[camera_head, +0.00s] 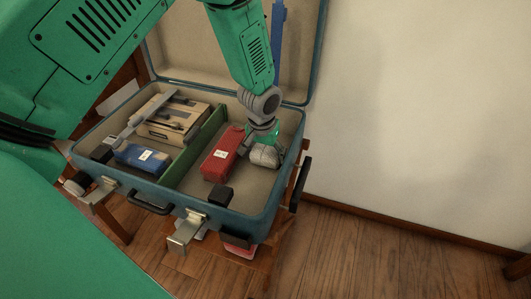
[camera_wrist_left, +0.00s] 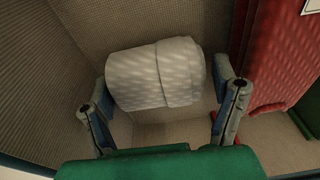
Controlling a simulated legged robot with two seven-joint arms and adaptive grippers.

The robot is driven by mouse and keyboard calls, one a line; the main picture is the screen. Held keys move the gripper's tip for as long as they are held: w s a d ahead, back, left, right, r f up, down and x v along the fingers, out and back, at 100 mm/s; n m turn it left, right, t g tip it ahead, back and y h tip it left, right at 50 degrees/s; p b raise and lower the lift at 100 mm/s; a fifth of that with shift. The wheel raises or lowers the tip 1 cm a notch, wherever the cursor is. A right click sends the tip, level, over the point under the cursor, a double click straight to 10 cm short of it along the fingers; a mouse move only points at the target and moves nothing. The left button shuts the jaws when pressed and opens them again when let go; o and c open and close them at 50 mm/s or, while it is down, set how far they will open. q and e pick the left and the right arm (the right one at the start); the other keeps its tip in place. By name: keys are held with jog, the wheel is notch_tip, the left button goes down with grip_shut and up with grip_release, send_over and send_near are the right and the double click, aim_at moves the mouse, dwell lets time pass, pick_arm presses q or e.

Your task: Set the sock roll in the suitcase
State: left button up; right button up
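The pale grey sock roll (camera_head: 264,157) is in the right compartment of the open blue suitcase (camera_head: 275,192), near its right wall. It shows large in the left wrist view (camera_wrist_left: 155,75). My left gripper (camera_head: 263,139) reaches down into this compartment over the roll. In the left wrist view its two fingers (camera_wrist_left: 165,92) stand wide apart, one at each end of the roll. A narrow gap seems to show at the right finger; contact at the left finger is unclear. My right gripper is not seen.
A red box (camera_head: 222,154) lies left of the roll, beside the green divider (camera_head: 196,146). The left compartment holds a blue item (camera_head: 142,157) and a tan box (camera_head: 174,119). The raised lid (camera_head: 188,50) stands behind. A white wall is to the right.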

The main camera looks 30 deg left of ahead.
aim_at(264, 155)
pick_arm(q)
jog(key=shift+d+r, duration=0.35)
jog(key=shift+d, duration=0.05)
jog(key=r+p, duration=0.1)
jog(key=r, duration=0.2)
jog(key=s+r+p, duration=0.1)
jog(key=r+p, duration=0.1)
jog(key=r, duration=0.2)
jog(key=r+p, duration=0.2)
jog(key=r, duration=0.1)
jog(key=shift+s+r, duration=0.15)
jog(key=shift+s, duration=0.1)
jog(key=shift+s+d+r, duration=0.1)
jog(key=shift+d+r, duration=0.2)
jog(key=shift+r, duration=0.35)
jog(key=shift+a, duration=0.2)
